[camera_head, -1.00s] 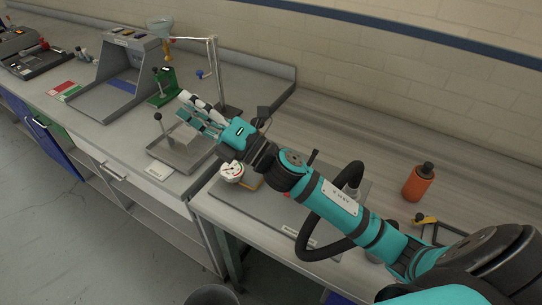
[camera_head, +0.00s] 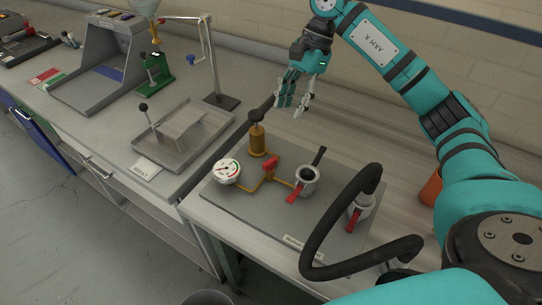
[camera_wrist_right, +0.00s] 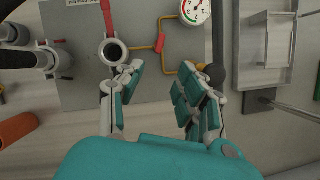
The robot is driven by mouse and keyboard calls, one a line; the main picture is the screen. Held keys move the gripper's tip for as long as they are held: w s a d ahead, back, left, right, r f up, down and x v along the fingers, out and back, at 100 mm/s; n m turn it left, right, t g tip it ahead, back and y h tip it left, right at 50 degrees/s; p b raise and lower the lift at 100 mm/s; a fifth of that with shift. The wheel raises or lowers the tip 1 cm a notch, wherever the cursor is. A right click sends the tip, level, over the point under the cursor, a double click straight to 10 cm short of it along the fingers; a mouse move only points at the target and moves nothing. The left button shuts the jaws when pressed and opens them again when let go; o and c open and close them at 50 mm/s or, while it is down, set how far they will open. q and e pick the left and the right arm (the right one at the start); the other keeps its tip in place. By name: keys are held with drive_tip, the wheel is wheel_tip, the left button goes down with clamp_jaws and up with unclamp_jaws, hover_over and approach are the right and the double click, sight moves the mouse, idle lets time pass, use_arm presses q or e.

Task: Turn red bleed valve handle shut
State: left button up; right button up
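A small red handle (camera_head: 270,163) sits on the brass pipe between the gauge and a grey valve body; it also shows in the wrist view (camera_wrist_right: 160,43). A longer red lever (camera_head: 295,193) is on the grey valve body, and another red lever (camera_head: 353,219) is on the fitting to its right. None is labelled legibly, so I cannot tell for certain which is the bleed valve handle. My right gripper (camera_head: 293,101) is open and empty, above and behind the panel, apart from every handle. Its spread fingers also show in the wrist view (camera_wrist_right: 160,82). My left gripper is out of view.
A white dial gauge (camera_head: 227,171) and brass cylinder (camera_head: 257,139) stand on the grey panel (camera_head: 240,202). A thick black hose (camera_head: 326,222) arches over its right side. An orange bottle (camera_head: 431,190) is partly behind my arm. A metal tray (camera_head: 187,136) lies left.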

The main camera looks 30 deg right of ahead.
sight(270, 160)
drive_tip(key=p+x, duration=0.3)
drive_tip(key=x, duration=1.1)
drive_tip(key=shift+a+f+p, duration=0.25)
drive_tip(key=shift+f+p, duration=0.1)
drive_tip(key=shift+a+f, duration=0.15)
drive_tip(key=shift+f, duration=0.4)
clamp_jaws()
